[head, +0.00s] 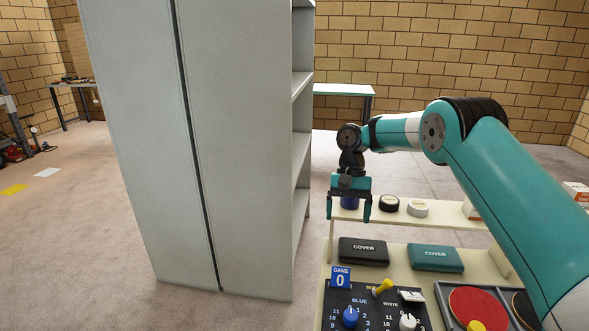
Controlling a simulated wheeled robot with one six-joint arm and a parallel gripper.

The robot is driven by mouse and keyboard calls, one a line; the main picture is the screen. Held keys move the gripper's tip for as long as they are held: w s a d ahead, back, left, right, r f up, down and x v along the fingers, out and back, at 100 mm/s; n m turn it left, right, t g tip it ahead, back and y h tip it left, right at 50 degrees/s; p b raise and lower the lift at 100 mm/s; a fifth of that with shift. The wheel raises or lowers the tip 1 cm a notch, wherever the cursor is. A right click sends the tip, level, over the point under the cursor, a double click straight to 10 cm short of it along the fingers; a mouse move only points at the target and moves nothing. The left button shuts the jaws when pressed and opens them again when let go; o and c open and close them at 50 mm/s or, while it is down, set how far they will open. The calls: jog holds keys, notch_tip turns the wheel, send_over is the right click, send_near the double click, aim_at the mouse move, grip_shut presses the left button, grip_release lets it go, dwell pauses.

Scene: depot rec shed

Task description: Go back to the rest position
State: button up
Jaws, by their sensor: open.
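My gripper (349,211) is open and points down at the end of my teal arm. It hangs in front of the upper shelf of a cream stand. A dark blue round object (350,202) shows between its fingers, partly hidden by the gripper. I cannot tell from this view whether the fingers touch it.
A tall grey cabinet (245,150) stands close at the left. The stand's shelf (450,217) bears a black roll (389,203) and a white roll (418,208). Below lie a black cover (363,251), a teal cover (435,258) and a scoreboard (372,299) with knobs.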

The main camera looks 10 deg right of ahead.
jog(key=s+a+r+n+t+y+b, duration=0.15)
jog(key=s+a+r+n, duration=0.45)
jog(key=s+r, duration=0.7)
jog(key=s+a+n+t+y, duration=0.1)
jog(key=s+n+t, duration=0.2)
jog(key=s, duration=1.9)
jog(key=shift+s+a+n, duration=0.2)
jog(key=shift+s+n, duration=0.1)
jog(key=shift+n, duration=0.5)
